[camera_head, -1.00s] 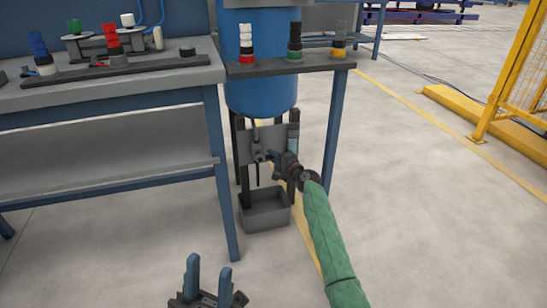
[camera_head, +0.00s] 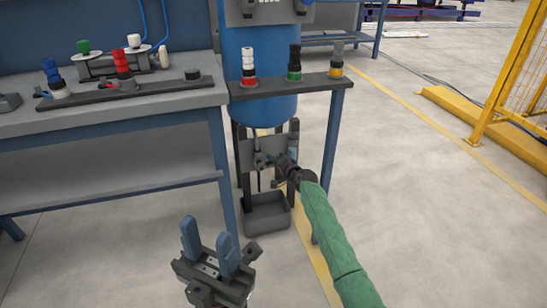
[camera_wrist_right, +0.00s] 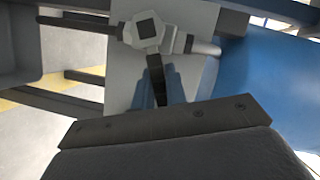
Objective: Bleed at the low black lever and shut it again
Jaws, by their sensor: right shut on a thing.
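The low black lever (camera_wrist_right: 157,82) hangs from a grey valve (camera_wrist_right: 147,30) in the right wrist view. The blue fingers of my right gripper (camera_wrist_right: 162,84) are shut on it. In the head view, my right gripper (camera_head: 279,162) is at the small valve below the blue tank (camera_head: 258,108), and the lever is mostly hidden there. A thin pipe (camera_head: 259,180) points down from the valve above a grey drip tray (camera_head: 265,218). I cannot see any liquid. My left gripper (camera_head: 206,235) is open and empty, low in front of the bench.
A grey bench (camera_head: 110,110) with coloured valves stands at the left. A dark shelf bar (camera_head: 280,88) with several valve stacks crosses in front of the tank, its blue leg (camera_head: 331,160) close to my right arm. A yellow fence (camera_head: 510,90) is far right. Floor at right is clear.

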